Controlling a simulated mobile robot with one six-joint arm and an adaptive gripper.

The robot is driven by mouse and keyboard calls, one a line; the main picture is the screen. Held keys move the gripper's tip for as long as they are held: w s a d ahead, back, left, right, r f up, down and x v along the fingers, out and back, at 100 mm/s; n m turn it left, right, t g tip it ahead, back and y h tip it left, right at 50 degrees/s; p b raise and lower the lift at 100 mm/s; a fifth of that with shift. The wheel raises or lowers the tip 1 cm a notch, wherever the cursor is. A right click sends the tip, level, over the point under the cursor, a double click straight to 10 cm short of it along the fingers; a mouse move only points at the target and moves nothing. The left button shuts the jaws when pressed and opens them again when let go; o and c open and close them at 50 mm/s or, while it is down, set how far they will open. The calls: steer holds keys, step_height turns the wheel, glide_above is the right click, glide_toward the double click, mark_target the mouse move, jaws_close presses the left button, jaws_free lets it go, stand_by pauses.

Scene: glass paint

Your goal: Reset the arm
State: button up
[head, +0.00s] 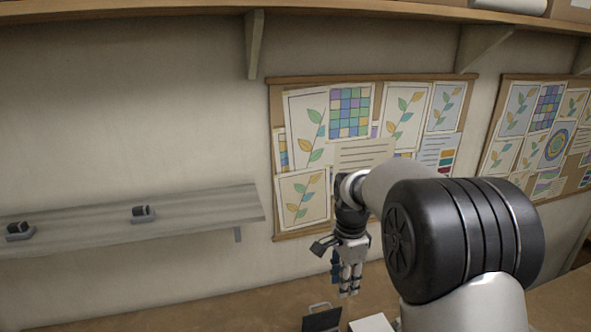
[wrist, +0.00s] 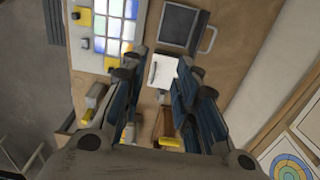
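My arm reaches out from the lower right of the head view, and my gripper (head: 349,291) hangs pointing down in front of the wall, over the wooden workbench (head: 255,310). In the wrist view my gripper (wrist: 156,72) has its two blue-padded fingers spread apart. Nothing is held between them; the workbench shows through the gap, well beyond the fingertips. Part of my arm's white and black links hides the right side of the bench in the head view.
A dark tray with a handle (wrist: 182,30) and a white sheet (wrist: 161,70) lie on the bench. A lit glass panel (wrist: 108,22) with yellow pieces is at upper left. A grey wall shelf (head: 185,220) and pinboard (head: 375,80) are behind.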

steer(key=w+a+f, duration=0.3)
steer(key=w+f, duration=0.4)
steer(key=w, duration=0.4)
steer(key=shift+w, duration=0.1)
